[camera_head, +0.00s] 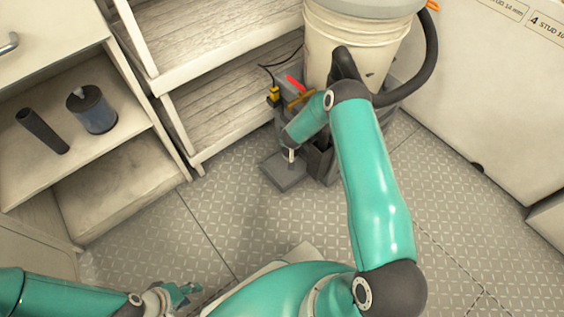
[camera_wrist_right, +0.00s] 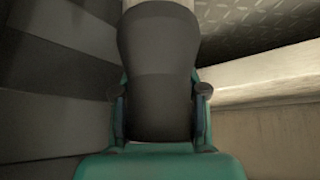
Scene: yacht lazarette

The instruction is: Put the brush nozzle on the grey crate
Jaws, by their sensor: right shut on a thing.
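My right gripper (camera_head: 290,146) points down beside the bucket's dark grey base. In the right wrist view its fingers (camera_wrist_right: 160,110) are shut on a dark, tapered piece with a pale end, which looks like the brush nozzle (camera_wrist_right: 155,65). A short pale part shows below the gripper in the head view. Directly under it is a flat grey square piece (camera_head: 283,174); I cannot tell whether they touch. The dark grey boxy thing below the bucket looks like the grey crate (camera_head: 322,165), partly hidden by my arm. My left gripper (camera_head: 180,293) is open and empty, low at the left.
A cream bucket (camera_head: 350,45) with a black hose (camera_head: 425,65) stands behind my right arm. Small red, yellow and orange items lie beside it. Patterned floor (camera_head: 230,220) is clear in front.

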